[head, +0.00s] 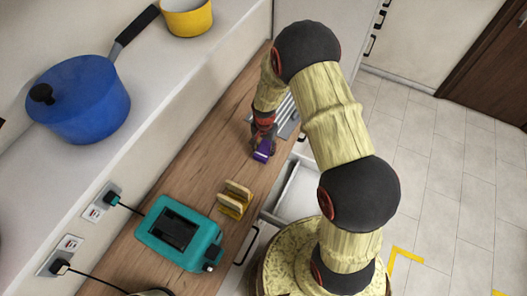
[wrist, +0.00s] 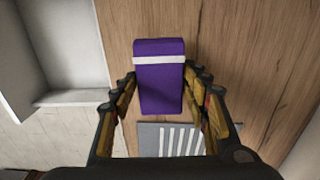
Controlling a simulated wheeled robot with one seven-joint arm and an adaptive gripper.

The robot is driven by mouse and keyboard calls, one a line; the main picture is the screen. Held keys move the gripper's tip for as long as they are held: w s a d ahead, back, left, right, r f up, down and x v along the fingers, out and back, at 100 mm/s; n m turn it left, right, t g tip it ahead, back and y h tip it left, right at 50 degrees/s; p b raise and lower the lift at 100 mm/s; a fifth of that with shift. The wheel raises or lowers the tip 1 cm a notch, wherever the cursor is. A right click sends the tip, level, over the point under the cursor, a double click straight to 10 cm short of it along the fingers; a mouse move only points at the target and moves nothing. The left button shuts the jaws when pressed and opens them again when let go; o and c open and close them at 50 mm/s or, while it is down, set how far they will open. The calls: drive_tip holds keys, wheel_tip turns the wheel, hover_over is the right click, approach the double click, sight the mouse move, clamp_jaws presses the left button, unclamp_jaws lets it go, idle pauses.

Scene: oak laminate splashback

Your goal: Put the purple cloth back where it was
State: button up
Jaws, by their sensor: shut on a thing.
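The purple cloth (head: 263,151) is a folded block with a white stripe. In the wrist view the cloth (wrist: 160,85) lies between the two fingers of my gripper (wrist: 162,105), which is shut on it. In the head view my gripper (head: 262,137) points down over the wooden counter (head: 215,165), with the cloth below its fingertips. I cannot tell whether the cloth touches the counter or hangs just above it.
An open white drawer (head: 298,190) juts out at the counter's front. A grey slatted rack (head: 287,117) is beside my gripper. A yellow slotted holder (head: 235,199) and a teal appliance (head: 180,233) stand nearer. A blue pot (head: 82,100) and yellow pot (head: 187,18) sit on the ledge.

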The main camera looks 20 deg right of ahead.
sight(264, 152)
drive_tip(key=shift+w+a+f, duration=0.1)
drive_tip(key=shift+w+f, duration=0.15)
drive_tip(key=shift+f, duration=1.6)
drive_tip(key=shift+f, duration=0.25)
drive_tip(key=o, duration=1.2)
drive_tip(key=shift+r, duration=0.1)
